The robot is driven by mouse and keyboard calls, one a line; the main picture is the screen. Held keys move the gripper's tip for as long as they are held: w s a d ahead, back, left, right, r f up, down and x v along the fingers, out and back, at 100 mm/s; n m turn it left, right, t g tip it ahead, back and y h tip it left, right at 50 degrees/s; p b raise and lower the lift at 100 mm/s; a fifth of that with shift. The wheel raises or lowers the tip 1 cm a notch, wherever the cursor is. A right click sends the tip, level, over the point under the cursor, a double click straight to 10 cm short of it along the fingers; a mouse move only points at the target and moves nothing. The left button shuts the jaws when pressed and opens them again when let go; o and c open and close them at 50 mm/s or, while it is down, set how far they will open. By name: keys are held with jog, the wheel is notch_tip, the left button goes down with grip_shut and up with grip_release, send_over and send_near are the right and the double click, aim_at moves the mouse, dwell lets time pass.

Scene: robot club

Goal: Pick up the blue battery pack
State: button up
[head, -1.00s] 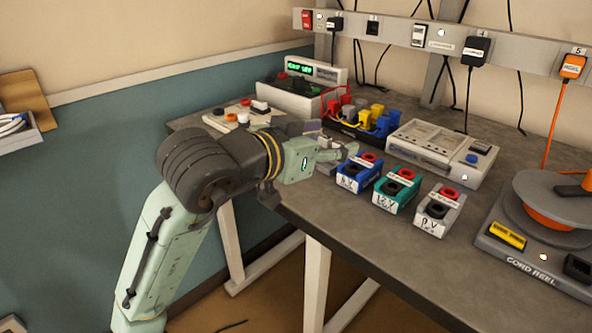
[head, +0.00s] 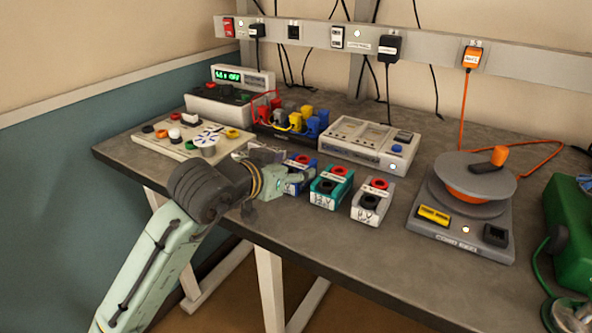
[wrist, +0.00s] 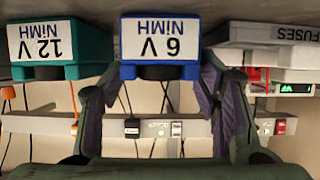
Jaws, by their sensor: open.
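The blue battery pack (head: 302,161) stands on the grey workbench, left of the teal and white packs, partly hidden by my gripper (head: 294,180) in the head view. In the wrist view, which is upside down, the blue pack (wrist: 160,42) shows its white "6 V NiMH" label. My gripper (wrist: 163,78) is open there, with one finger toward each side of the pack. I cannot tell whether the fingers touch it or how far they reach along it.
The teal 12 V pack (head: 331,187) stands close to the right of the blue one, with the white pack (head: 371,202) beyond. A charger (head: 366,146) and a rack of coloured plugs (head: 290,122) stand behind. A cord reel (head: 460,233) is at the right.

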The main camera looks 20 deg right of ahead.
jog(key=shift+d, duration=0.1)
jog(key=c, duration=1.2)
